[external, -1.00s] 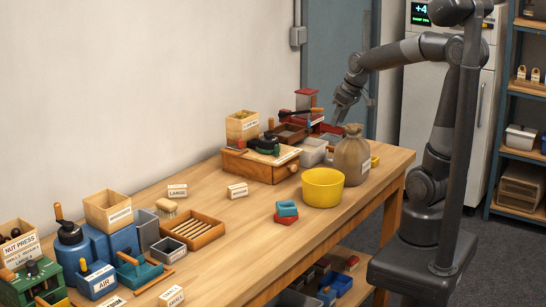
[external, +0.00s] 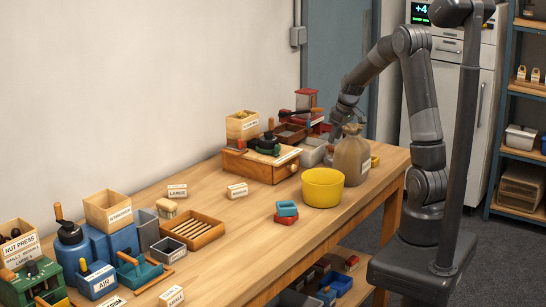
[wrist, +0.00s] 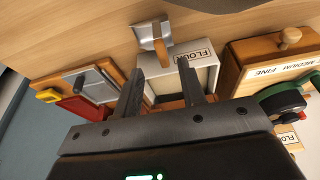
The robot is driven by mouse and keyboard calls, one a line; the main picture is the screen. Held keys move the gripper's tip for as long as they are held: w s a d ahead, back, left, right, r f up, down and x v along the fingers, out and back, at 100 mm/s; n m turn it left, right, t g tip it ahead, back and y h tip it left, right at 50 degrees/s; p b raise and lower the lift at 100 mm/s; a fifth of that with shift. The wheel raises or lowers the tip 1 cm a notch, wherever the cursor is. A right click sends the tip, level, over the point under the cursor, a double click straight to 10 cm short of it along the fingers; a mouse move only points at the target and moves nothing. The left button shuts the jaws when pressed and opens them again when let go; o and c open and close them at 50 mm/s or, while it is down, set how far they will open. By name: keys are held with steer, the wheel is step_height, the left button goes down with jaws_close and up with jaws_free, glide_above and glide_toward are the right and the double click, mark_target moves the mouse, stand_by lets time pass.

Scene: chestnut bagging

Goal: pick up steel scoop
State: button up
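The steel scoop (wrist: 152,32) shows in the wrist view at the top centre, with a metal pan and a short wooden handle pointing toward my gripper. The handle overlaps the rim of a white bin labelled FLOUR (wrist: 207,78). My gripper (wrist: 160,68) is open, with its two fingers apart and the handle end seen between the fingertips. I cannot tell the exact gap between fingers and handle. In the external view my gripper (external: 333,130) is low at the far end of the bench, partly behind the sack. I cannot make out the scoop there.
A tied brown sack (external: 352,160) and a yellow tub (external: 323,188) stand close to my gripper. A wooden drawer box (wrist: 270,60) is right of the flour bin in the wrist view.

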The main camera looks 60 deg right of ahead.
steer(key=shift+a+x, duration=0.2)
steer(key=shift+x, duration=2.9)
steer(key=shift+s, duration=0.15)
steer(key=shift+c, duration=0.3)
jaws_close()
